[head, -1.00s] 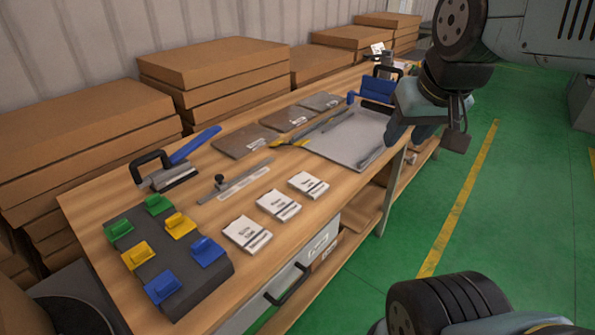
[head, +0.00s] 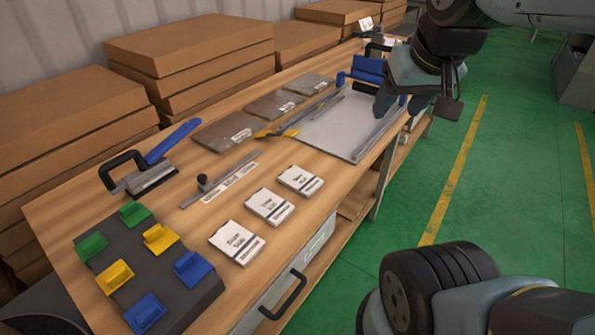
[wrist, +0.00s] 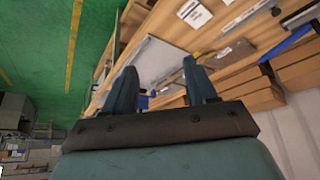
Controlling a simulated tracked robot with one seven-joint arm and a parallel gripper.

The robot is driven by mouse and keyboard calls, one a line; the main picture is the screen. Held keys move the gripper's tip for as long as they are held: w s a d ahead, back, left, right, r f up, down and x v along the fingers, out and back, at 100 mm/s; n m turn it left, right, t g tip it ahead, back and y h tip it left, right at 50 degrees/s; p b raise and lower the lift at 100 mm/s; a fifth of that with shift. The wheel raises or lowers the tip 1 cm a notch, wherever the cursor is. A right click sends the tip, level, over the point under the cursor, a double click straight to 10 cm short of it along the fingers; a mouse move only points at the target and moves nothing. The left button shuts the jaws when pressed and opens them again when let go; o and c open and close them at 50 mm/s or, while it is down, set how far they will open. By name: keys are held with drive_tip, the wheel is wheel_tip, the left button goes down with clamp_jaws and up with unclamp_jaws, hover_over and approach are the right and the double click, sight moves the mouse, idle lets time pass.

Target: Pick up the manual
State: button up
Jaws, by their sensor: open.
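No object is clearly readable as the manual. Several flat items lie on the wooden workbench (head: 60,205). Three small white labelled packs, a near one (head: 237,242), a middle one (head: 270,206) and a far one (head: 301,180), lie along its front edge. Three flat grey-brown labelled pieces, a near one (head: 222,131), a middle one (head: 272,104) and a far one (head: 309,84), lie along the back. My gripper (wrist: 162,82) is open and empty, its two fingers apart in the wrist view. In the head view it hangs by the bench's far right edge, apart from these items.
A grey block with coloured clips (head: 175,280) fills the near end. A black-handled tool (head: 140,178), a thin metal bar (head: 225,175) and a grey plate (head: 340,130) also lie on the bench. Cardboard boxes (head: 195,50) stack behind. Green floor (head: 520,190) is open at right.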

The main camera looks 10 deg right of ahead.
drive_tip(key=o, duration=0.7)
drive_tip(key=w, duration=0.2)
drive_tip(key=w+a+f+n+g, duration=0.1)
drive_tip(key=w, duration=0.1)
drive_tip(key=w+a+f+n, duration=0.1)
drive_tip(key=w, duration=0.2)
drive_tip(key=shift+a+f+g, duration=0.15)
drive_tip(key=shift+g, duration=0.15)
drive_tip(key=shift+o, duration=0.4)
drive_tip(key=w+a+f+n+g, duration=0.1)
drive_tip(key=w+a+f+n, duration=0.1)
drive_tip(key=w, duration=0.4)
wheel_tip(320, 180, down, 2)
drive_tip(key=shift+w+a+f+y, duration=0.15)
drive_tip(key=shift+a+y, duration=0.15)
drive_tip(key=shift+a, duration=0.15)
drive_tip(key=n+g, duration=0.3)
drive_tip(key=n, duration=0.1)
hover_over(300, 178)
wheel_tip(300, 178, down, 14)
wheel_tip(300, 178, down, 14)
drive_tip(key=shift+r, duration=0.1)
